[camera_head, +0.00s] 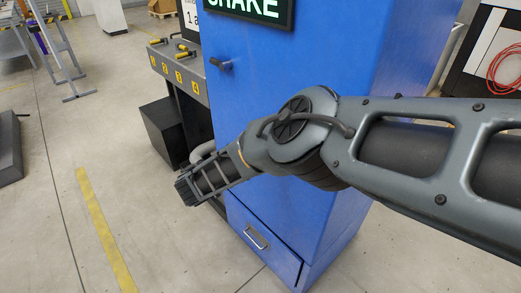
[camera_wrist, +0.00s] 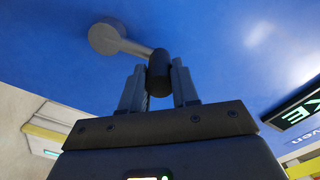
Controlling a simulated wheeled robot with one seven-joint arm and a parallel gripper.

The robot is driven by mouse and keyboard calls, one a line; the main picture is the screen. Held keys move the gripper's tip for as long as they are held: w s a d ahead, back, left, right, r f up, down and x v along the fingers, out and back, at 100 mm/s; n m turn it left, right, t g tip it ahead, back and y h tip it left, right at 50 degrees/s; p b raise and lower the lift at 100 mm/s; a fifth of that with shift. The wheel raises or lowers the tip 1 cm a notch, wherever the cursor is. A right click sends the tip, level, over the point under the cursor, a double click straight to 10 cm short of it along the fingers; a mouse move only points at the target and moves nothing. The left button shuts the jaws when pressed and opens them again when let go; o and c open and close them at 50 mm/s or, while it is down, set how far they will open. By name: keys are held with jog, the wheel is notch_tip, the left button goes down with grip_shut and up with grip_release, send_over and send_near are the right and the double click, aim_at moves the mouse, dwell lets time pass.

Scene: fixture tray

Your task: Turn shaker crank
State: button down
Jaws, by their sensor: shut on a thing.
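The shaker crank shows in the wrist view on a blue panel, with a round grey hub (camera_wrist: 104,39), a short grey arm and a dark cylindrical handle (camera_wrist: 158,75). My gripper (camera_wrist: 158,68) is shut on this dark handle, one finger on each side. The hub lies up and to the left of the handle in that view. In the head view my arm reaches across the blue cabinet (camera_head: 275,85), and its dark end (camera_head: 205,181) is at the cabinet's left side. The fingertips and their hold on the crank cannot be made out there.
A lit "SHAKE" sign (camera_head: 252,8) is on the upper cabinet. A dark knob (camera_head: 220,64) sticks out above my arm, and a drawer (camera_head: 258,238) is below. A numbered yellow-labelled rack (camera_head: 178,75) and a black box (camera_head: 163,132) stand left.

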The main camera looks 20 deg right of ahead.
jog(key=shift+f, duration=0.15)
dwell(0.3)
jog(key=c, duration=0.8)
grip_release()
jog(key=shift+c, duration=0.2)
jog(key=b+v, duration=0.1)
jog(key=v, duration=0.6)
jog(key=shift+a+b, duration=0.35)
jog(key=shift+a, duration=0.05)
jog(key=shift+s+a, duration=0.1)
jog(key=shift+s, duration=0.05)
